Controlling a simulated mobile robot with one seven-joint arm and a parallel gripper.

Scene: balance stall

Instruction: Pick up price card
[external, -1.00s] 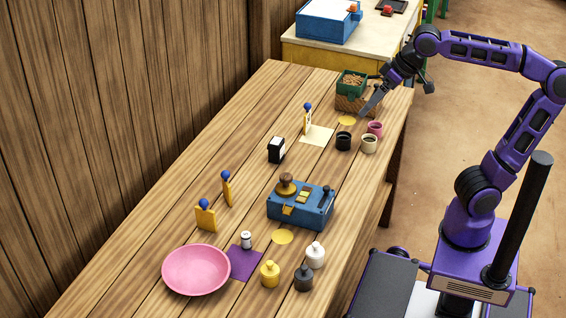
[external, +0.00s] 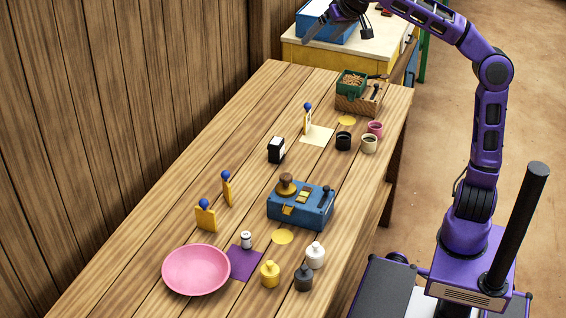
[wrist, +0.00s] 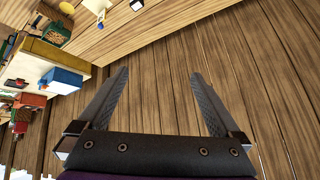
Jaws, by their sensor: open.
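A small upright card with a white face, yellow edge and blue ball on top (external: 307,119) stands by a cream mat (external: 321,134). A black block with a white face (external: 276,150) stands nearer; I cannot tell for sure which is the price card. Two yellow pieces with blue balls, one wider (external: 206,218) and one narrow (external: 226,190), stand at the left. My gripper (external: 308,38) is high beyond the table's far end, well away from them. In the wrist view, my gripper (wrist: 160,75) has its fingers apart, nothing between them, facing the plank wall.
A blue box (external: 302,206) with a stamp stands mid-table. A pink bowl (external: 196,270), several small bottles and cups stand around. A brown crate with a green box (external: 352,104) sits at the far end. A second table with a blue box (external: 325,28) is behind. The plank wall borders the left.

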